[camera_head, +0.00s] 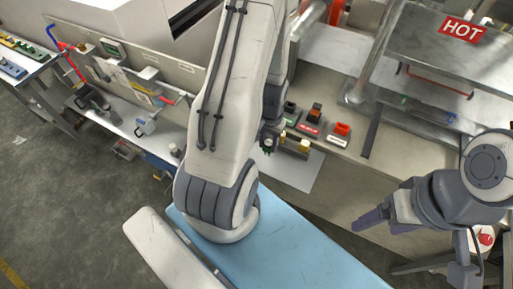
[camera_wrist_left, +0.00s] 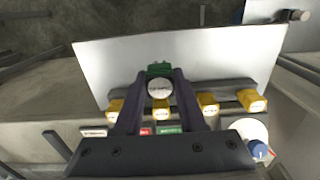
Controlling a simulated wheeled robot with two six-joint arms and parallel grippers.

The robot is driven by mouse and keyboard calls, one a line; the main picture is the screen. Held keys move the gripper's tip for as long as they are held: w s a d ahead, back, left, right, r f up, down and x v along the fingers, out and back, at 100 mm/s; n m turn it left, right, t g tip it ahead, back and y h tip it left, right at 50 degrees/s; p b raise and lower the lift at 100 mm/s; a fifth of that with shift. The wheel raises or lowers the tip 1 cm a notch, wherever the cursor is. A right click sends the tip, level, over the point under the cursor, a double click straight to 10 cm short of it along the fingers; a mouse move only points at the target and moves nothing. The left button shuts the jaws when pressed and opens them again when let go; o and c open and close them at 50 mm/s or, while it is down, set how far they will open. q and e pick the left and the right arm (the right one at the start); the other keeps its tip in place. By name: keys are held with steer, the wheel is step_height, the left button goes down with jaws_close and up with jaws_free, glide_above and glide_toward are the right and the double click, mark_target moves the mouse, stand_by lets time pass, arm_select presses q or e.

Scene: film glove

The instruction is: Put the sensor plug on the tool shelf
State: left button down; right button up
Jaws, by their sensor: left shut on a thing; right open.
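My left gripper (camera_wrist_left: 159,78) is shut on a round plug (camera_wrist_left: 160,88) with a pale, lettered face and a green part at its far side. I take this to be the sensor plug; its lettering is too small to read. It is held beside a grey rack with several yellow plugs (camera_wrist_left: 247,100), over or near a pale grey sheet (camera_wrist_left: 100,62). In the head view my left arm hides most of that gripper. My right gripper (camera_head: 374,222) is open and empty at the right, over the bench's front edge. No surface is clearly marked as the tool shelf.
Labelled blocks with red and orange tops (camera_head: 341,131) stand behind the rack. A metal machine with a red HOT sign (camera_head: 462,28) is at upper right. A back panel with tools (camera_head: 130,80) stands at upper left. A blue surface (camera_head: 300,250) lies in front.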

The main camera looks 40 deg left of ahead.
arm_select(q)
steer(key=shift+s+a+f+p, duration=0.1)
steer(key=shift+a+f+p, duration=0.2)
steer(key=shift+a+f, duration=0.55)
steer(key=shift+s+a+f+p, duration=0.15)
steer(key=shift+a+f+p, duration=0.25)
steer(key=shift+f, duration=0.75)
steer(key=shift+s+a+f+p, duration=0.1)
steer(key=shift+a+f+p, duration=0.1)
steer(key=shift+a+f, duration=0.65)
steer(key=shift+d+f, duration=0.15)
steer(key=shift+f, duration=0.15)
steer(key=shift+f, duration=0.2)
steer(key=c, duration=0.5)
jaws_free()
steer(key=shift+r, duration=0.1)
